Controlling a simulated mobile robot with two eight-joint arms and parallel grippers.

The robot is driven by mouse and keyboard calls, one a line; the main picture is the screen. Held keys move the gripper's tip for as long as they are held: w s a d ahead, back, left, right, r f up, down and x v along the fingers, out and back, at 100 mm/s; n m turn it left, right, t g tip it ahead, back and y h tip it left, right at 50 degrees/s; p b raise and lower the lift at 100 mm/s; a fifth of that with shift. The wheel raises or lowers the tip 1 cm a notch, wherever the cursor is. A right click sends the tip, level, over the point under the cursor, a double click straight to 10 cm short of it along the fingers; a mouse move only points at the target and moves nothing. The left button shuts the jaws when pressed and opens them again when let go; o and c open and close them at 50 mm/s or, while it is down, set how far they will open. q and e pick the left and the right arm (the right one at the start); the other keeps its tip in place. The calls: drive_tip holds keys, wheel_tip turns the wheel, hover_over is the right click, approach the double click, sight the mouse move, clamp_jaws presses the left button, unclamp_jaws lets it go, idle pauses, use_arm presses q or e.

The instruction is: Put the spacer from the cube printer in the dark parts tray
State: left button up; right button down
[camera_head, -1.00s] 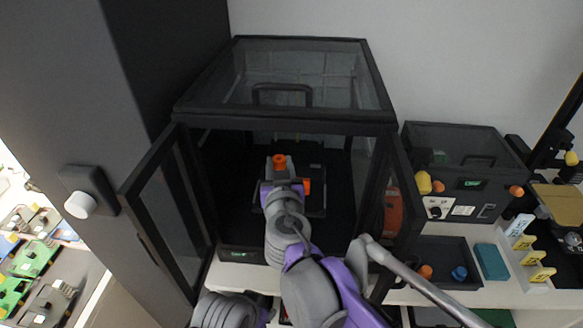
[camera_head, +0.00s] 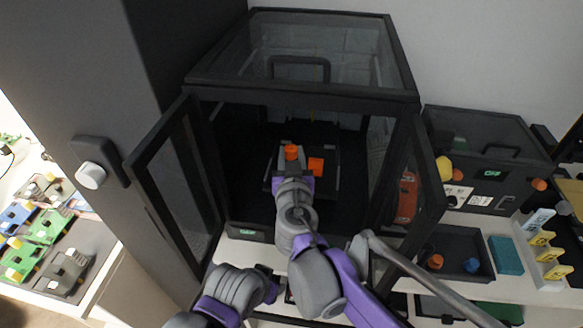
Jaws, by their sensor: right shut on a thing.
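The cube printer (camera_head: 302,96) is a black box with clear panels, its front doors standing open. My right arm reaches in through the front. My right gripper (camera_head: 291,165) is shut on a small round orange piece, the spacer (camera_head: 291,151), which shows at its tip. A blocky orange piece (camera_head: 316,166) is just right of the gripper, over the dark print bed. The finger contact is partly hidden by my wrist. The dark parts tray (camera_head: 455,280) stands right of the printer, with an orange and a blue piece in it. My left arm shows at the bottom; its jaws are not clear.
The open left door (camera_head: 170,185) and right door (camera_head: 428,190) flank my right arm. A smaller dark machine (camera_head: 485,160) stands behind the tray. A teal block (camera_head: 506,255) and a white rack with yellow tags (camera_head: 541,255) are right of the tray.

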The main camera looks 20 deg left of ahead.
drive_tip(key=shift+w+f, duration=0.1)
drive_tip(key=shift+f, duration=1.85)
drive_tip(key=shift+f, duration=0.15)
drive_tip(key=c, duration=0.5)
unclamp_jaws()
